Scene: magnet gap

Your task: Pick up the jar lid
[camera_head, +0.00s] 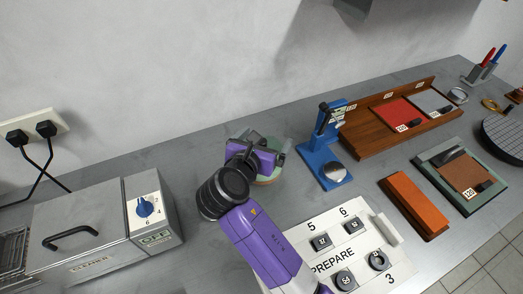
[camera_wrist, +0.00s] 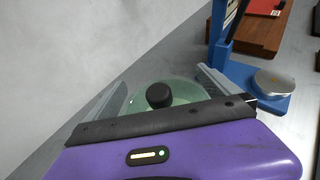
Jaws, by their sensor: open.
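A round pale-green, see-through lid with a black knob (camera_wrist: 159,95) shows in the wrist view, and I take it to be the jar lid (camera_wrist: 187,92). My gripper (camera_wrist: 163,84) is open, with one grey finger on each side of the lid and knob. I cannot tell whether either finger touches it. In the head view my gripper (camera_head: 262,145) is over the round green-rimmed thing (camera_head: 271,181) on the bench and hides most of it, the knob included.
A blue press (camera_head: 322,150) with a silver disc stands close on the right. The grey cleaner box (camera_head: 90,235) is at the left. A white numbered board (camera_head: 330,260) lies in front, and a wooden rack (camera_head: 375,135) stands at the back right. The wall is close behind.

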